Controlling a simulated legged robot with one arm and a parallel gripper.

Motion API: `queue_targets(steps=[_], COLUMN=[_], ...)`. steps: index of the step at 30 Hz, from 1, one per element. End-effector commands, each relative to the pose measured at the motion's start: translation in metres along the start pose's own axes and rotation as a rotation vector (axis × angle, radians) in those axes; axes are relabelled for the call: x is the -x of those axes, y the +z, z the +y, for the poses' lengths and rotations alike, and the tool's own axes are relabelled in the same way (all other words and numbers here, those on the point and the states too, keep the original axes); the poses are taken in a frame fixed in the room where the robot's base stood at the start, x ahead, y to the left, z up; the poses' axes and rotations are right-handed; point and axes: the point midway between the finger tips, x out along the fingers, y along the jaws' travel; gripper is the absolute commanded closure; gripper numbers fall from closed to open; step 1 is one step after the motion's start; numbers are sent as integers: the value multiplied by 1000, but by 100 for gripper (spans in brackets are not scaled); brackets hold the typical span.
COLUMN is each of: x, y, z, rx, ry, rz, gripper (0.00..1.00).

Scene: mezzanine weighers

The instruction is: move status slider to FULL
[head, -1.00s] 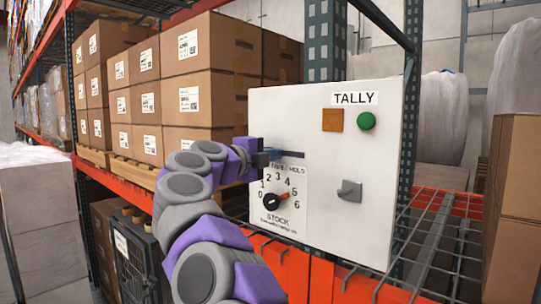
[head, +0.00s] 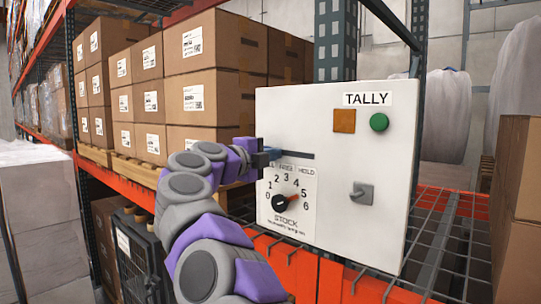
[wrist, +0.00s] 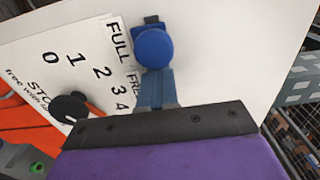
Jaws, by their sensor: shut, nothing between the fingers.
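The white panel (head: 338,215) marked TALLY carries a dark horizontal slider slot (head: 301,156) near its upper left. Labels reading FREE and HOLD sit under the slot; FULL is hidden by my gripper in the head view. In the wrist view, the slider's round blue knob (wrist: 153,47) stands beside the FULL label (wrist: 117,43), with FREE just below it. My gripper (head: 273,154) is at the slot's left part. In the wrist view my gripper (wrist: 156,75) has its fingers shut and empty, right at the knob; whether they touch it is unclear.
Below the slot is a STOCK dial (head: 281,202) with a dark knob. A grey toggle (head: 362,192), an orange square (head: 344,121) and a green button (head: 379,122) sit to the right. Stacked cartons (head: 215,75) stand left behind the panel.

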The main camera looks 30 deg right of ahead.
Motion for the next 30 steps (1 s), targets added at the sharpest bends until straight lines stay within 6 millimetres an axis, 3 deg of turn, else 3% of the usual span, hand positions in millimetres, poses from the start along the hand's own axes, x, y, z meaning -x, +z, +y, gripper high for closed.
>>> queue_targets(steps=[20, 30], x=[2, 23], y=[-15, -15], z=[0, 0], rx=[0, -1], ry=[0, 0], rz=[-2, 0], gripper=[100, 100])
